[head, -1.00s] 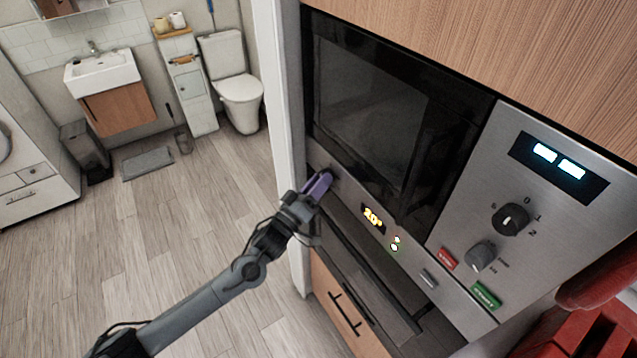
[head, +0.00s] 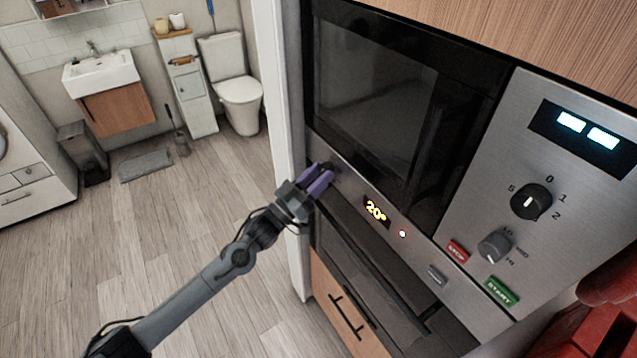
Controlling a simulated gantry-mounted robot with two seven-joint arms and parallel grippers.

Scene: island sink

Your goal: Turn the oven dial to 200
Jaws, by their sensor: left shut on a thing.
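The oven's control strip (head: 405,232) runs below the microwave and carries a small lit display (head: 376,211) reading 20°. My left gripper (head: 326,172) is at the left end of this strip, its purple fingers shut on the oven dial (head: 332,168). The fingers and the angle hide most of the dial, so its setting cannot be read. My right gripper is not in view; a red shape at the lower right may be part of my other arm.
The microwave (head: 375,95) sits above the oven strip. Its panel at the right has a black knob (head: 530,201), a grey knob (head: 494,246), a red STOP button (head: 457,251) and a green START button (head: 501,291). A white door frame (head: 272,110) stands close left of the gripper.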

